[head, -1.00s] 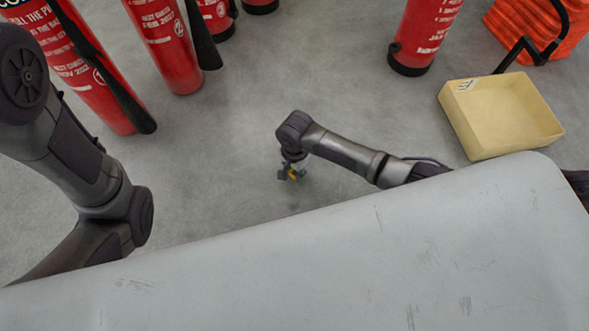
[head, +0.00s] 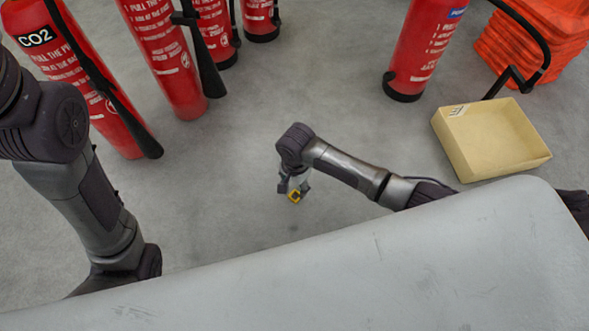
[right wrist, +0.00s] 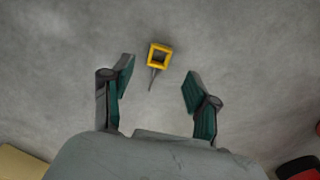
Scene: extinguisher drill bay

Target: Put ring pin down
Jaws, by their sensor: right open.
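The ring pin (right wrist: 160,57) is a yellow square ring with a thin grey pin. In the right wrist view it is just beyond the fingertips of my right gripper (right wrist: 158,74), its pin pointing back between them. The fingers are spread and touch neither side of it. In the head view the yellow ring (head: 295,196) shows just below my right gripper (head: 294,186), over bare floor. I cannot tell whether the ring pin is resting on the floor or above it. My left arm is at the left of the head view; its gripper is out of sight.
A yellow tray (head: 452,150) stands on the floor at right. A red extinguisher (head: 424,50) and stacked orange items (head: 515,45) are behind it. Several extinguishers, one labelled CO2 (head: 75,70), stand at back left. The grey floor (head: 230,180) between is clear.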

